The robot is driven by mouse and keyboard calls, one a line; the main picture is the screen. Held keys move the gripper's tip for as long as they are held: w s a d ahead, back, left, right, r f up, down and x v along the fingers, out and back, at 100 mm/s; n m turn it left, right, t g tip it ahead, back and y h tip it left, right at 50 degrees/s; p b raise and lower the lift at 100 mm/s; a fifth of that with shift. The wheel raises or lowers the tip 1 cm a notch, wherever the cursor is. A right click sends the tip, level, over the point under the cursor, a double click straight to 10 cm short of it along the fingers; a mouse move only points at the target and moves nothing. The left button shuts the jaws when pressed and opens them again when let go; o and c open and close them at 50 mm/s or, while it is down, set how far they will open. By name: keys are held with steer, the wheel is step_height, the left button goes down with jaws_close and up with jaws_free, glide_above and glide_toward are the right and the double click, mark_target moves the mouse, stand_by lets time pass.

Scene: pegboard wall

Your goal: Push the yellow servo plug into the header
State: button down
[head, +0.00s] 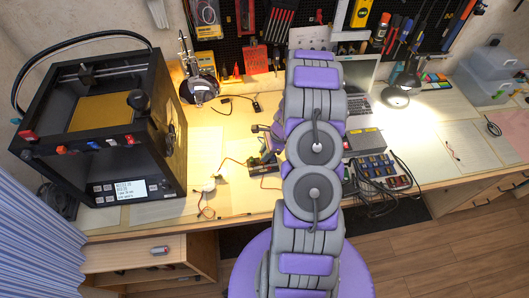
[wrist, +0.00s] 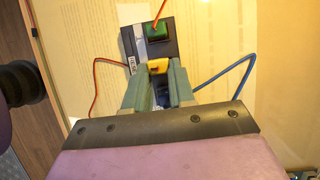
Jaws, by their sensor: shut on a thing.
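In the wrist view, my gripper (wrist: 157,74) has its two grey-green fingers closed around the yellow servo plug (wrist: 158,66). Only the plug's far end shows; the rest is hidden between the fingers. Just beyond it lies a dark board (wrist: 133,44) with a green block (wrist: 158,30) and a white label. The plug is at the board's near edge. The header's pins cannot be made out, and I cannot tell whether the plug touches them. In the head view, a dark device (head: 264,168) sits on the bench left of my arm, which partly covers that area.
In the wrist view, a red wire (wrist: 95,85) runs left of the board and a blue wire (wrist: 236,72) curves at right. In the head view, a 3D printer (head: 105,125) stands at left, with a dark tray (head: 374,168) and loose black cables right of my arm.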

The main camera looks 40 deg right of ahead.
mark_target(260, 155)
steer(key=shift+d, duration=0.15)
steer(key=shift+f, duration=0.7)
steer(key=c, duration=0.9)
jaws_free()
steer(key=shift+o, duration=0.2)
steer(key=shift+r, duration=0.15)
steer(key=shift+r+p, duration=1.9)
steer(key=shift+r, duration=0.5)
